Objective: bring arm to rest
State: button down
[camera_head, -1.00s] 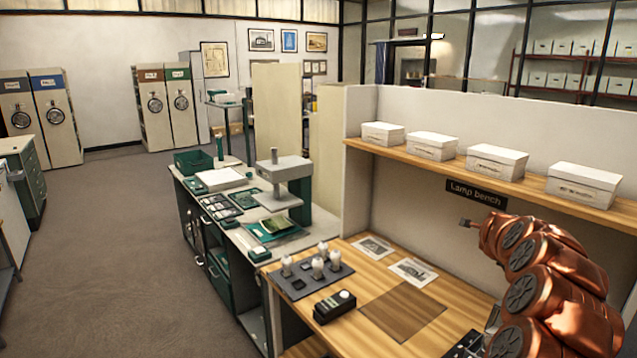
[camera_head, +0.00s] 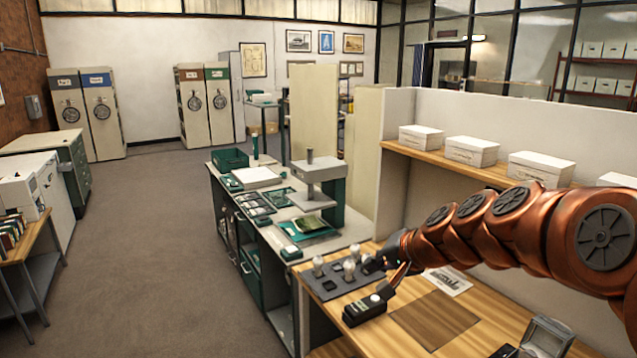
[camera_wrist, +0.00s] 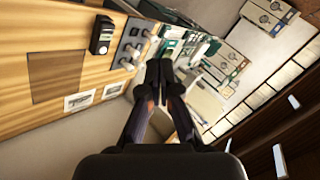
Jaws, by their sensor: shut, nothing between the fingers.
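My copper-coloured arm (camera_head: 520,235) reaches in from the right edge of the head view, stretched out to the left above the wooden lamp bench (camera_head: 470,335). My gripper (camera_head: 378,272) is at its far end, over the area of the dark grey lamp tray and the black box. In the wrist view, the two dark fingertips of my gripper (camera_wrist: 159,73) are together with nothing between them. The wrist view is tilted, with the bench at its left.
A dark grey tray (camera_head: 326,287) with several white bulbs and a black box (camera_head: 363,310) stand on the bench. White archival boxes (camera_head: 471,151) line the shelf (camera_head: 450,163) behind my arm. A green press (camera_head: 318,183) stands on the farther counter. Open floor (camera_head: 160,240) lies left.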

jog(key=s+a+f+n+g, duration=0.2)
jog(key=s+f+g, duration=0.15)
jog(key=s, duration=0.65)
jog(key=s+d+f+n+g+h, duration=0.1)
jog(key=s+d+f+g+h, duration=0.1)
jog(key=s, duration=0.7)
jog(key=s+d+f+n+g+h, duration=0.1)
jog(key=s+d+f+g, duration=0.1)
jog(key=s, duration=0.8)
jog(key=s+d+f+n+g+h, duration=0.1)
jog(key=s+d+f, duration=0.3)
jog(key=s, duration=0.5)
jog(key=shift+s+d+f+n+g+h, duration=0.35)
jog(key=shift+g+h, duration=0.3)
jog(key=shift+h, duration=0.15)
jog(key=shift+d, duration=0.15)
